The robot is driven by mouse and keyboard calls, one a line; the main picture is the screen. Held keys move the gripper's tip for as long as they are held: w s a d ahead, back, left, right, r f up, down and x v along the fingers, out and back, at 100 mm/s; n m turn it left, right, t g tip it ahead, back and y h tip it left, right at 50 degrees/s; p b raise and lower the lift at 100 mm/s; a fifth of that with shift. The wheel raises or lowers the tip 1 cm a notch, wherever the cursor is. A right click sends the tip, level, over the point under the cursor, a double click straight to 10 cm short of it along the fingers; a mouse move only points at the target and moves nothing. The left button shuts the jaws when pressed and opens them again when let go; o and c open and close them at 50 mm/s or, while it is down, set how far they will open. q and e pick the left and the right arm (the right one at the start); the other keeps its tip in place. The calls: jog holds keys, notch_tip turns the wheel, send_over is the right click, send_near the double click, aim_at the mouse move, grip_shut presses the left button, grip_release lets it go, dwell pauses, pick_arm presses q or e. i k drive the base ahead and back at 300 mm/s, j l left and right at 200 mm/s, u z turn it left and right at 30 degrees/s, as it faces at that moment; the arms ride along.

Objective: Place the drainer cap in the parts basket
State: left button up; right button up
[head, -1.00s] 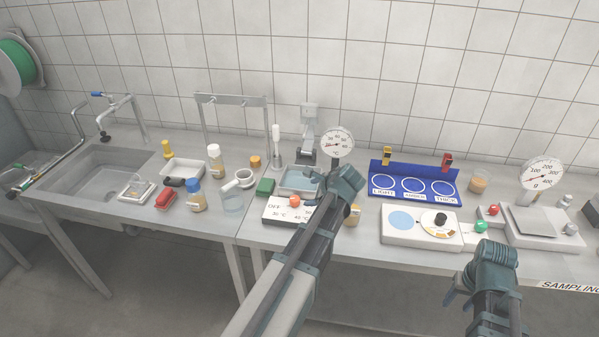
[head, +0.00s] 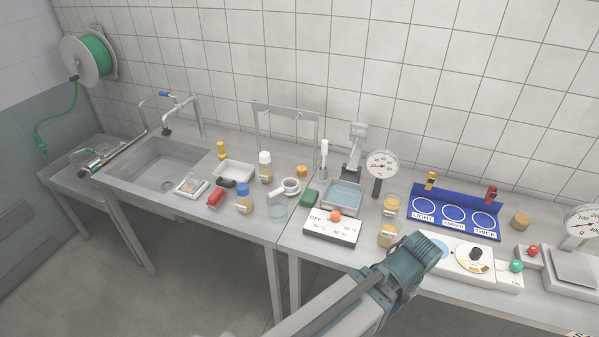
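I cannot tell for sure which piece is the drainer cap; a small orange-brown cap-like piece (head: 302,171) stands on the bench behind a white ring-shaped cup (head: 290,186). A shallow white open container (head: 236,172), which may be the parts basket, sits right of the sink with a dark object at its front edge. My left gripper (head: 425,250) is over the bench's front edge, by the white panel with the dial, far right of both. Its fingers are hidden, so its opening does not show. My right gripper is out of view.
The sink (head: 168,168) is at the left. A blue-capped jar (head: 243,199), a clear beaker (head: 277,206) and a red object (head: 215,198) stand near the front edge. A metal frame (head: 285,108) rises behind. A heater box (head: 332,228) and sample jars are by my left arm.

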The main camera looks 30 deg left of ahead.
aim_at(230, 175)
jog(key=u, duration=2.5)
jog(key=i+l, duration=0.45)
jog(key=l, duration=0.15)
jog(key=i+l, duration=0.4)
jog(key=l, duration=0.15)
